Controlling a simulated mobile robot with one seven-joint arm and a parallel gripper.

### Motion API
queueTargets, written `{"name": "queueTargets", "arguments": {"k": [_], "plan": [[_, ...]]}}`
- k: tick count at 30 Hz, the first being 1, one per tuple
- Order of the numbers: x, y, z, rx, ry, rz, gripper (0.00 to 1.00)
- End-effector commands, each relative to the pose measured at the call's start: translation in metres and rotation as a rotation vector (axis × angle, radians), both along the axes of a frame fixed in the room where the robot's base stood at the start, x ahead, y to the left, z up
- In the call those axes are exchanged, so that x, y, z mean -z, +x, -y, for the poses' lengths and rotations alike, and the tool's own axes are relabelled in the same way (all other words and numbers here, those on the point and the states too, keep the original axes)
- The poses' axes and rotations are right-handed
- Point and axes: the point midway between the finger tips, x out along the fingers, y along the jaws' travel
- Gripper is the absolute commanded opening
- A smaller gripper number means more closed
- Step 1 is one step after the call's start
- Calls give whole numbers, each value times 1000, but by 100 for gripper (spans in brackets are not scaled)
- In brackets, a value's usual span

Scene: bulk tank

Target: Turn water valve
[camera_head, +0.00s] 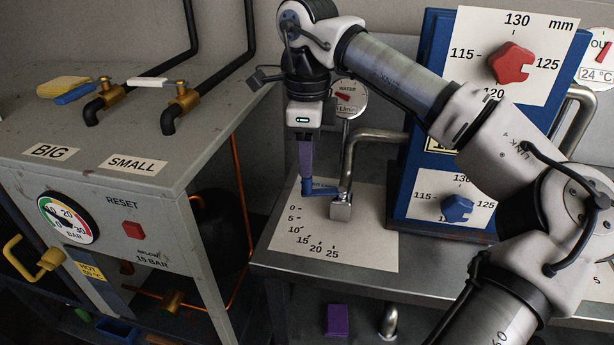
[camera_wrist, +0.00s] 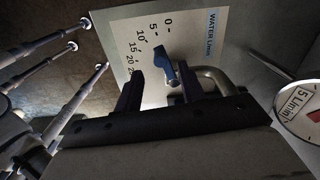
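The water valve has a blue lever handle (camera_head: 322,190) on a metal block (camera_head: 341,209) at the end of a bent steel pipe. The lever points left, near the 0 end of the white scale sheet (camera_head: 365,245), marked 0 to 25. My gripper (camera_head: 306,188) points down at the lever's free end. In the wrist view, its two dark fingers stand apart, with the blue lever (camera_wrist: 165,72) showing in the gap between them. Whether a finger touches the lever cannot be told. The fingers partly hide the pipe in the wrist view.
A blue panel (camera_head: 408,165) with a red knob (camera_head: 511,63) and a blue knob (camera_head: 457,208) stands right of the valve. A round water gauge (camera_head: 347,98) is behind it. A grey cabinet (camera_head: 110,190) with brass taps stands left. A purple block (camera_head: 338,320) lies below the bench.

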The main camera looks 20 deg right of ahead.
Motion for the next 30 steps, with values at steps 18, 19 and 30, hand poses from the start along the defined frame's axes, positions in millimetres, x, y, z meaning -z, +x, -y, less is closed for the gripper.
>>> {"name": "queueTargets", "arguments": {"k": [18,19,30], "plan": [[55,0,0,1,-1,0,40],[55,0,0,1,0,0,40],[55,0,0,1,0,0,0]]}}
